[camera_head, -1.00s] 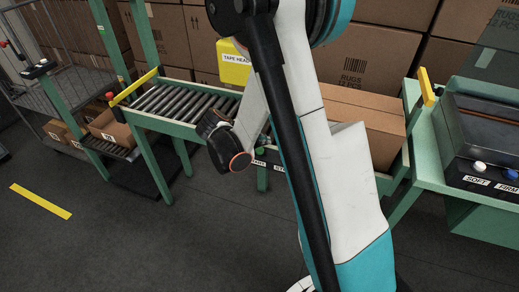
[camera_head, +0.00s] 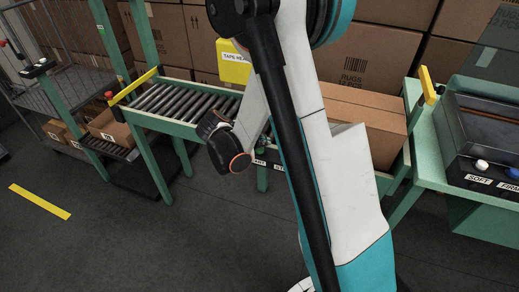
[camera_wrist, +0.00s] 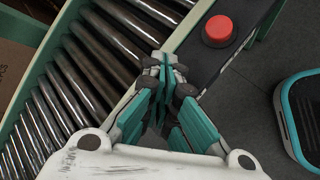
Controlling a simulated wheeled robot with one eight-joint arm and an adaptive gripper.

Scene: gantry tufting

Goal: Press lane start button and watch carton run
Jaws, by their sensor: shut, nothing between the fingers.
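The lane is a green-framed roller conveyor (camera_head: 190,103); its rollers also show in the wrist view (camera_wrist: 62,95). A brown carton (camera_head: 362,118) sits at its right part, partly hidden behind my arm. A dark button panel lies along the front rail, with a small green button (camera_head: 262,148) and partly covered labels. The wrist view shows a red button (camera_wrist: 218,30) on the dark panel (camera_wrist: 205,62). My gripper (camera_wrist: 166,68) is shut and empty, its tips at the rail and panel edge, left of and below the red button. The fingers hide whatever lies under them; contact cannot be told.
A yellow tape head (camera_head: 234,62) stands over the lane. A green bench (camera_head: 436,150) with a dark machine and buttons labelled soft and firm is at right. A wire cage cart and smaller cartons (camera_head: 108,130) are at left. The front floor is clear.

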